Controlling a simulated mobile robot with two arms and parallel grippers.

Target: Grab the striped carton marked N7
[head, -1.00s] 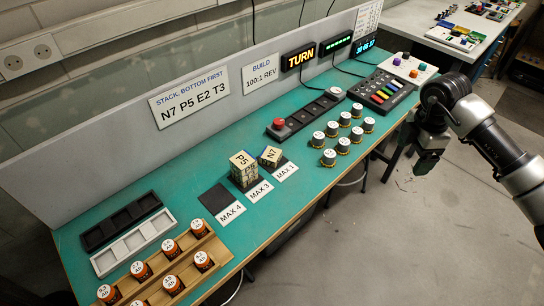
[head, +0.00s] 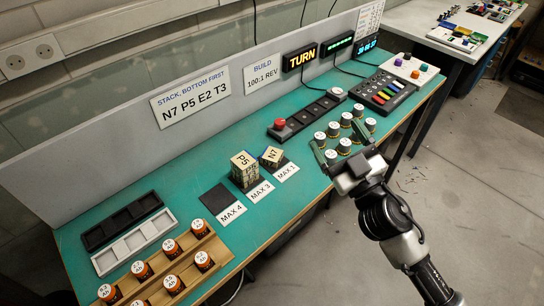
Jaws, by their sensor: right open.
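The carton marked N7 (head: 272,156) is a small cream and dark box standing on the dark pad behind the MAX 1 label. The carton marked P5 (head: 243,162) tops a stack on the MAX 3 pad just left of it; the lower cartons' marks are hard to read. My right gripper (head: 340,145) is open and empty, to the right of the N7 carton and apart from it. Its fingers reach over the bench by the white-topped cylinders and hide some of them. My left gripper is not in view.
Several white-topped cylinders (head: 333,129) stand around my right gripper. An empty MAX 4 pad (head: 216,198) lies left of the cartons. A red button (head: 279,123) sits on a dark strip behind. A wall sign (head: 190,99) reads N7 P5 E2 T3. Orange-sided cans stand at front left.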

